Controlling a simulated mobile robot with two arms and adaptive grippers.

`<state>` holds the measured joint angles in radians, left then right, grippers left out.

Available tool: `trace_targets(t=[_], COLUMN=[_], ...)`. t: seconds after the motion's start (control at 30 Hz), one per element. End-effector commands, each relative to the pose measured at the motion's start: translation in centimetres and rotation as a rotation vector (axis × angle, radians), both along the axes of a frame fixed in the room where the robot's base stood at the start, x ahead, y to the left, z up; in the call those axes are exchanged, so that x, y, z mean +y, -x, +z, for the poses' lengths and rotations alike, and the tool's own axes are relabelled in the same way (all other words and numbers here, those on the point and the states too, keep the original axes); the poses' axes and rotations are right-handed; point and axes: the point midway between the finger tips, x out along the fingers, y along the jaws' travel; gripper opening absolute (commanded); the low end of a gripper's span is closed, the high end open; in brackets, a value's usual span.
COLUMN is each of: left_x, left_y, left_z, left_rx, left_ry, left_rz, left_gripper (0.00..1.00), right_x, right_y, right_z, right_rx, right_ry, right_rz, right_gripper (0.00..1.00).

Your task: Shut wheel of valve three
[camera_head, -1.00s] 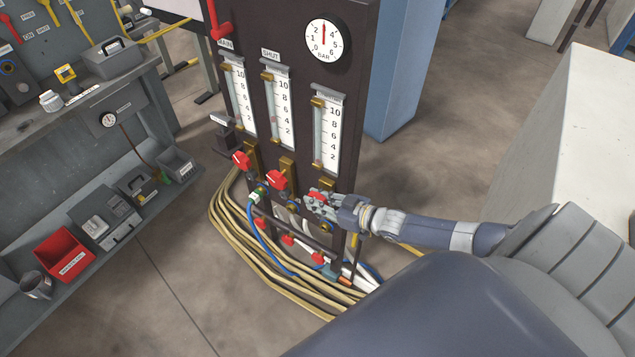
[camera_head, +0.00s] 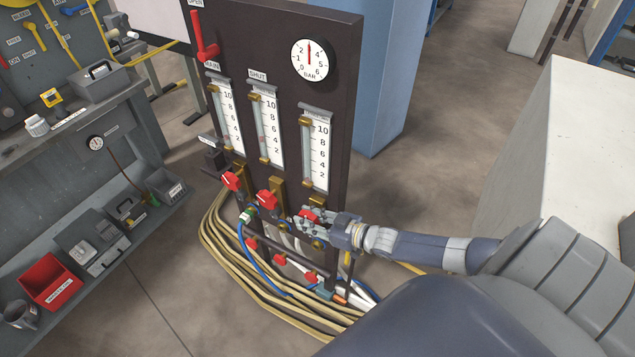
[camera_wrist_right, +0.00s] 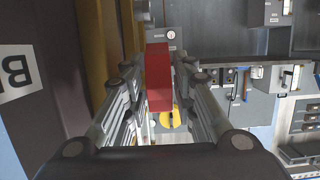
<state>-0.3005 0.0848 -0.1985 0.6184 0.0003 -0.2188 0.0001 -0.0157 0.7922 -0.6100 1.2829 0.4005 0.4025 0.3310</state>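A dark panel (camera_head: 276,60) carries three glass flow tubes, each with a red wheel below it. The rightmost red wheel (camera_head: 309,216), under the right tube (camera_head: 315,155), is partly covered by my right gripper (camera_head: 308,219). In the right wrist view this wheel shows as a red block (camera_wrist_right: 159,80) between the two fingers. The fingers lie close along both its sides and look closed on it; the contact itself is hard to see. The middle red wheel (camera_head: 267,199) and left red wheel (camera_head: 231,181) are free. My left gripper is not in view.
Several hoses (camera_head: 225,265) and lower red knobs (camera_head: 279,259) sit below the wheels. A red lever (camera_head: 205,45) and a pressure gauge (camera_head: 310,59) are higher on the panel. A grey workbench (camera_head: 70,150) stands left, a blue column (camera_head: 385,80) behind, a pale block (camera_head: 570,150) right.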

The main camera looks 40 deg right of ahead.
Motion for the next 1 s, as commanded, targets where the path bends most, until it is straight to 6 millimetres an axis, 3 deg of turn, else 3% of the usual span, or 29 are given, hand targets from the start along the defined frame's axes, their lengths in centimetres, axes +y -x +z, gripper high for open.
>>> trace_targets(t=[0.7,1.0], left_x=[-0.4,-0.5], left_y=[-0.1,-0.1], left_z=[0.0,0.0], left_rx=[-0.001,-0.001], left_ry=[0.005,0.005], left_rz=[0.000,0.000], left_gripper=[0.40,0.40], right_x=[-3.8,-4.4], right_y=[9.1,10.5], right_z=[2.6,3.1], right_rx=[0.004,0.001], right_ry=[0.002,0.000], right_rz=[0.000,0.000], right_gripper=[0.25,0.25])
